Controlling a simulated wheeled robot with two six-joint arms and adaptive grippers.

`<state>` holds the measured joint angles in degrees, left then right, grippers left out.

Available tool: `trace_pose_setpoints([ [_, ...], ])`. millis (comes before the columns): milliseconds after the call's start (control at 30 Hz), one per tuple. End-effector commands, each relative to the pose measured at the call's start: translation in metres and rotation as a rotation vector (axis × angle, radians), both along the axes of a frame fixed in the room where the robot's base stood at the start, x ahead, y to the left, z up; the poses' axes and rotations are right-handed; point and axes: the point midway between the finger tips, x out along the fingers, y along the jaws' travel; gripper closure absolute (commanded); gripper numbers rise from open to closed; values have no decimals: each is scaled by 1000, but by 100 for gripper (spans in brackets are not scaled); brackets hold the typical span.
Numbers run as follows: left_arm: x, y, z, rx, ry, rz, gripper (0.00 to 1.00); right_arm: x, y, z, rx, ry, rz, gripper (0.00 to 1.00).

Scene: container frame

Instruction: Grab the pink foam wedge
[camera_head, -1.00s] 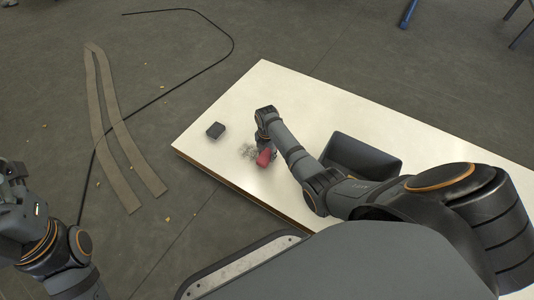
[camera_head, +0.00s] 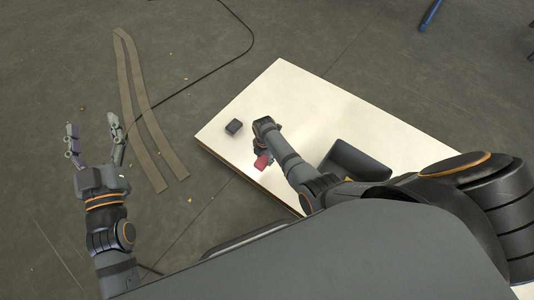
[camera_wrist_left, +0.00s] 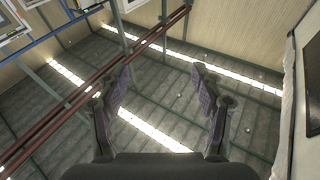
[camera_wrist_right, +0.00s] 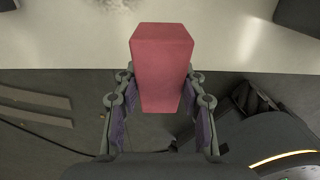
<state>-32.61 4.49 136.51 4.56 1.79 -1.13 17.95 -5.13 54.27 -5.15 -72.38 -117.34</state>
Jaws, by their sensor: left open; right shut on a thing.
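The pink foam wedge (camera_wrist_right: 161,66) is a reddish-pink block with a flat top. In the right wrist view it stands between the fingers of my right gripper (camera_wrist_right: 161,108), which is shut on it. In the head view the wedge (camera_head: 262,162) shows near the table's left front edge; most of my right gripper is hidden behind my own arm there. My left gripper (camera_head: 95,143) is open and empty, off to the left of the table over the floor. Its spread fingers also show in the left wrist view (camera_wrist_left: 159,88).
The white table (camera_head: 290,95) has a small dark block (camera_head: 234,127) near its left corner. A dark open bin (camera_head: 352,160) stands on the table to the right of my right forearm. Brown strips (camera_head: 150,130) and a black cable (camera_head: 225,65) lie on the floor.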

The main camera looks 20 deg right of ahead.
Motion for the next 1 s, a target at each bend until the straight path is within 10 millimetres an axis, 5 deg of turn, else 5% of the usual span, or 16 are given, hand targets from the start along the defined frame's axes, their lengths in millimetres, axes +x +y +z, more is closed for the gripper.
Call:
trace_pose_setpoints([
  [267,-13,-2,-114,-9,467,-9,33,-7,12,8,1,0,-1,81],
  [500,-60,-7,-202,-16,849,-30,33,-12,21,13,1,1,0,81],
  [700,-110,-11,-251,-18,1132,-50,33,-18,30,18,1,1,-1,81],
  [1000,-161,-14,-283,-20,1363,-72,33,-22,38,20,0,0,0,81],
])
